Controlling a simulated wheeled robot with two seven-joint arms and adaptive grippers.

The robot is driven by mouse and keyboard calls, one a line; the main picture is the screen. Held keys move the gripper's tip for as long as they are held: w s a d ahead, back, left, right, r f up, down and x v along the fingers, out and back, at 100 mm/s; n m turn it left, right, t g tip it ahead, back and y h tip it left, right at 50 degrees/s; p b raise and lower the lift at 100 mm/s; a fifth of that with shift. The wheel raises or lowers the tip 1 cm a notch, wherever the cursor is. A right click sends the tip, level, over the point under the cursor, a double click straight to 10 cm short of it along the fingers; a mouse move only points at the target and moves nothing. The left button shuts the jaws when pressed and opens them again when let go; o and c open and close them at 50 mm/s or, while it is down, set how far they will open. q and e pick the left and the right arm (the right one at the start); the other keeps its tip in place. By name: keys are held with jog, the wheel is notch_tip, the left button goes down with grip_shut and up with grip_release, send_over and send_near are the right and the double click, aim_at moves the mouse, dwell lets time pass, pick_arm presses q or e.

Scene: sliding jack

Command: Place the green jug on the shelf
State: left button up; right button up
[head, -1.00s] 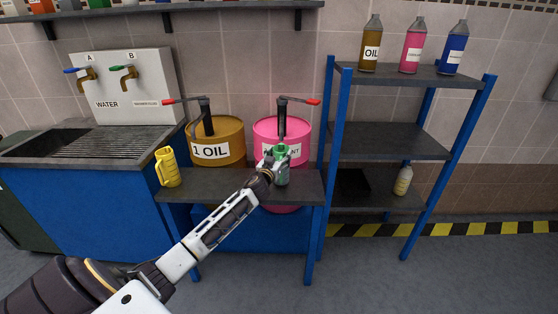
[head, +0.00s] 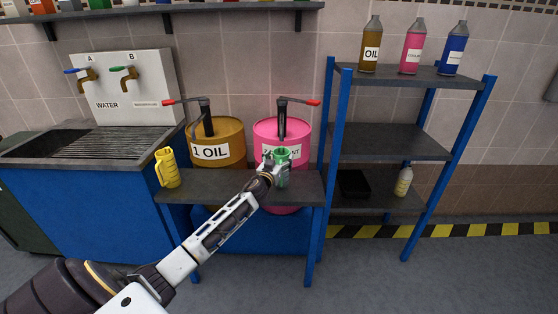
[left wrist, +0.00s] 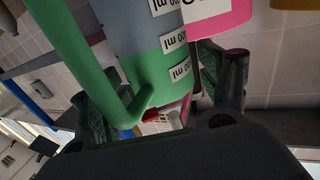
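The green jug (head: 282,154) stands on the grey bench in front of the pink barrel. My left gripper (head: 275,168) is at the jug, its fingers on either side of the jug's body. In the left wrist view the green jug (left wrist: 145,55), with its handle and white volume labels, fills the upper middle. The left gripper's fingers (left wrist: 150,110) look spread, with a gap beside the jug; contact is hard to tell. The blue-framed shelf (head: 390,145) stands right of the bench. My right gripper is not in view.
A yellow jug (head: 167,168) stands on the bench's left end, before the oil barrel (head: 222,135). The pink barrel (head: 265,128) is close behind. Bottles (head: 411,50) line the shelf's top; its middle board is clear. A black box (head: 353,183) and pale bottle (head: 403,181) are low.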

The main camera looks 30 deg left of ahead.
pick_arm(q)
jog(key=shift+r, duration=0.15)
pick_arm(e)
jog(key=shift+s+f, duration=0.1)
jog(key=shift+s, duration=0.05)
pick_arm(q)
jog(key=shift+v, duration=0.8)
jog(key=v, duration=1)
jog(key=shift+s+p, duration=0.2)
jog(key=shift+p, duration=0.25)
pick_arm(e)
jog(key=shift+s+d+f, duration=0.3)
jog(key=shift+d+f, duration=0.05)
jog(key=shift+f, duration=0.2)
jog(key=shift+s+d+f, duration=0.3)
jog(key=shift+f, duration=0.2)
pick_arm(q)
jog(key=shift+d, duration=0.1)
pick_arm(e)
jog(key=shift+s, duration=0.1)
